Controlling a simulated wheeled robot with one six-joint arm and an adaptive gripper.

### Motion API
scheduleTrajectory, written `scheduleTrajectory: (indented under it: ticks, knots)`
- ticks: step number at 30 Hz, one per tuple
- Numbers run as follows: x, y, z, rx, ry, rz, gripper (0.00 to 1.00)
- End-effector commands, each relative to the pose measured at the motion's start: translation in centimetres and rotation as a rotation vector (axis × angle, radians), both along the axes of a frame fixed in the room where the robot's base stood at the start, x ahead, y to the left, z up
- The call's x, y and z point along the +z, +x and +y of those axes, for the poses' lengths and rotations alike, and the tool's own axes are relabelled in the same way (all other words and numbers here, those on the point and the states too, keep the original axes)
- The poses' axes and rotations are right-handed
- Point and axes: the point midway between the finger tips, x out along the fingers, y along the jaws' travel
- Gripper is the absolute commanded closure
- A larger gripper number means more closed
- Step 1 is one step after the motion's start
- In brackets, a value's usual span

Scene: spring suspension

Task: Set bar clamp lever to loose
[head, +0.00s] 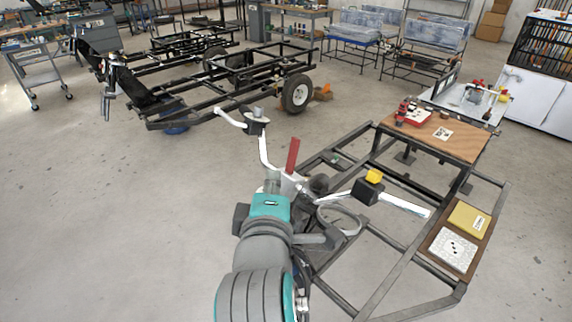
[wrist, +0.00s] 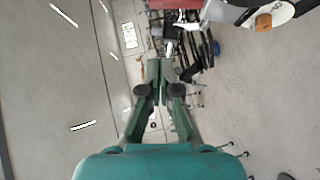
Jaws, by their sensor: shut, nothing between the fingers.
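A red lever (head: 293,155) stands nearly upright at the middle of the bent white bar (head: 265,150) in the head view. I take it to be the clamp lever. A red edge (wrist: 175,3) shows at the top of the wrist view, cut off by the frame. My gripper (head: 272,178) is just left of the lever's lower end in the head view; whether it touches it I cannot tell. In the wrist view my gripper (wrist: 159,66) has its fingers together with nothing between them. The lever's base is partly hidden behind my gripper and arm.
A black block with a yellow knob (head: 374,176) sits on the bar's right part, and a black block with a grey knob (head: 257,122) on its left. A wooden board (head: 440,135) on the dark metal frame (head: 405,262) stands right.

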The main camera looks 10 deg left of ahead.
Motion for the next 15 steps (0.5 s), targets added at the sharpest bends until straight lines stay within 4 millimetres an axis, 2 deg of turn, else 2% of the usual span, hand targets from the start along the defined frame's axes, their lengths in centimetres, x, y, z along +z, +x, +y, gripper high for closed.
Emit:
scheduleTrajectory:
  ticks: [15]
  knots:
    - [-1.5,9.0,1.0,-0.002,-0.001,0.002,1.0]
